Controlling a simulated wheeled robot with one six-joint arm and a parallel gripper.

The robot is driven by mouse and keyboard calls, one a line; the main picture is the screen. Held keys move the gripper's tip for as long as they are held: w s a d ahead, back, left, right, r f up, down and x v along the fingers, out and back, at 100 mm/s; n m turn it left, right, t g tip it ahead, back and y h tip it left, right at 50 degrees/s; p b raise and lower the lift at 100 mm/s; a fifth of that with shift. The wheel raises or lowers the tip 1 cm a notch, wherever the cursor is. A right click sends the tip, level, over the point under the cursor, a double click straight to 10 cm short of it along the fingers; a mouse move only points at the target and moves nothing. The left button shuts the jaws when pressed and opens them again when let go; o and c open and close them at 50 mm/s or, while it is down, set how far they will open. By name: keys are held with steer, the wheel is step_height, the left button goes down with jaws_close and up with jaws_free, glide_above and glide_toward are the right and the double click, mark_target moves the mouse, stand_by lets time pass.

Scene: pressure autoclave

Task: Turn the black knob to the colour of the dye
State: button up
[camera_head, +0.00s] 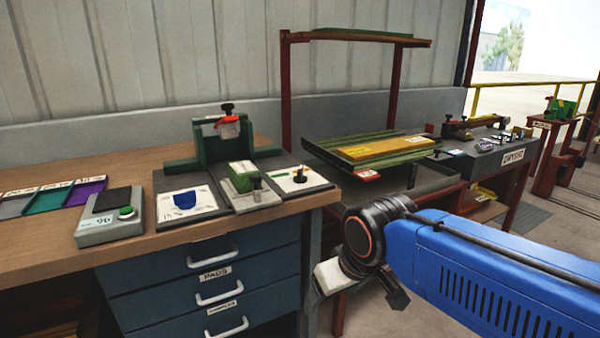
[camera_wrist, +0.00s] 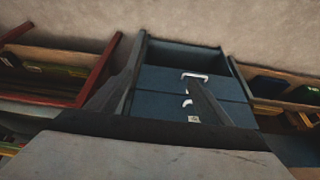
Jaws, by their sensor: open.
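The black knob (camera_head: 300,176) stands on a white plate with small coloured marks, on a dark board (camera_head: 318,186) at the bench's right end. Which mark it points to is too small to tell. A blue dye patch (camera_head: 184,200) shows on a white card on the board to its left. My gripper (camera_wrist: 157,97) is open and empty, its two fingers apart in front of the blue drawers in the wrist view. In the head view my wrist is right of the bench and below its top, clear of the knob; the knob is not visible in the wrist view.
A green clamp stand (camera_head: 228,140) rises behind the boards. A small green block on a grey base (camera_head: 243,190) sits between card and knob. A grey box with a green button (camera_head: 127,212) and a coloured tray (camera_head: 50,198) lie left. Drawer handles (camera_head: 218,293) protrude below.

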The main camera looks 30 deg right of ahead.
steer(key=w+r, duration=0.2)
steer(key=r, duration=0.1)
steer(key=shift+w+d+r, duration=0.1)
steer(key=shift+d+r, duration=0.05)
steer(key=shift+r, duration=0.05)
steer(key=c, duration=1)
steer(key=w+d+r+m+g, duration=0.1)
steer(key=w+r, duration=0.6)
steer(key=r, duration=0.2)
steer(key=w+d+r+m+g, duration=0.1)
steer(key=w+d+r+m, duration=0.1)
steer(key=w+r, duration=0.5)
steer(key=shift+r+m, duration=0.3)
steer(key=shift+r, duration=0.65)
steer(key=m+g, duration=0.3)
glide_toward(300, 168)
step_height(300, 168, down, 9)
steer(key=shift+s+r, duration=0.1)
steer(key=shift+s, duration=0.05)
jaws_close()
